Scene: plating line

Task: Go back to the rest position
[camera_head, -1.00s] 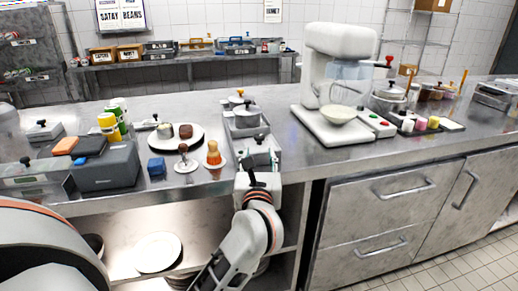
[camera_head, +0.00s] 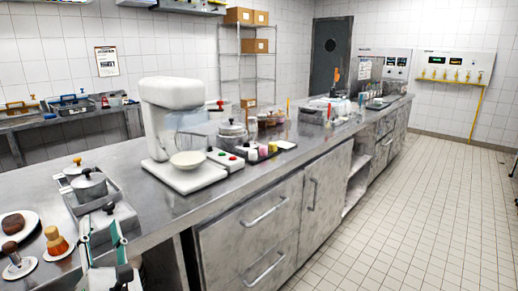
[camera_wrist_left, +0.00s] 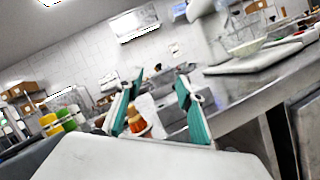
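My left gripper (camera_head: 101,230) is at the bottom left of the head view, over the counter's front edge beside the grey tray. Its two teal-lined fingers stand apart with nothing seen held. In the left wrist view the fingers (camera_wrist_left: 160,98) are also spread wide, with an orange-and-white item (camera_wrist_left: 136,121) showing behind the gap. My right gripper is not in view.
A steel counter (camera_head: 210,205) runs toward the back right. A white mixer (camera_head: 172,120) stands beyond. The tiled floor (camera_head: 400,220) on the right is clear.

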